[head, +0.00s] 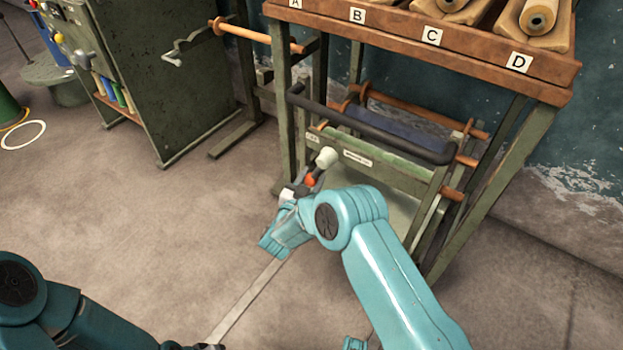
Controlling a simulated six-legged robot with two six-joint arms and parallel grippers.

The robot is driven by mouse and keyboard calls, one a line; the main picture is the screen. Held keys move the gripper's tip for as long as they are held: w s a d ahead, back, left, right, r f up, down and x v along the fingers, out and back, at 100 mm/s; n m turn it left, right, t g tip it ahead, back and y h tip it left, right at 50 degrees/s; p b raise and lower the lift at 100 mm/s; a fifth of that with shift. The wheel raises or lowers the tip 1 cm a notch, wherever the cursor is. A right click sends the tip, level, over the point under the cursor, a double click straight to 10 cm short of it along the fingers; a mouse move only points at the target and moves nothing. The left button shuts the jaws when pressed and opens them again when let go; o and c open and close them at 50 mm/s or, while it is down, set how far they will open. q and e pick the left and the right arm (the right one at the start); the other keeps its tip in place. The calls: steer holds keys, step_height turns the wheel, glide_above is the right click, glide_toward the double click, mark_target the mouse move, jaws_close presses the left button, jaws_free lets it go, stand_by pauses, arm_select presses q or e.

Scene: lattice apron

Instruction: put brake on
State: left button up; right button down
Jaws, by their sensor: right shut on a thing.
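A brake lever with a pale round knob (327,157) stands at the front of a green metal frame (390,176), beside a small white label (357,159) whose text is too small to read. An orange-red part shows just below the knob. My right gripper (301,188) is at the lever, below the knob, shut on it; its arm hides the lever's lower end. My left gripper (205,346) shows only as a dark tip at the bottom edge, and its jaws cannot be made out.
A wooden shelf (480,62) marked A to D carries rolls above the frame. A black bar (372,128) and wooden rollers cross the frame. A green cabinet (150,75) with a crank (190,45) stands at left.

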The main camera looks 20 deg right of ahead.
steer(key=shift+s, duration=0.1)
steer(key=s+d+n+g+p, duration=0.1)
steer(key=s+d+n+p, duration=0.3)
steer(key=s+n+p, duration=0.2)
steer(key=shift+d+n+g, duration=0.35)
steer(key=shift+n+g, duration=0.05)
steer(key=shift+n, duration=0.7)
steer(key=shift+f, duration=0.1)
steer(key=c, duration=0.6)
jaws_free()
steer(key=shift+s, duration=0.1)
steer(key=shift+c, duration=0.2)
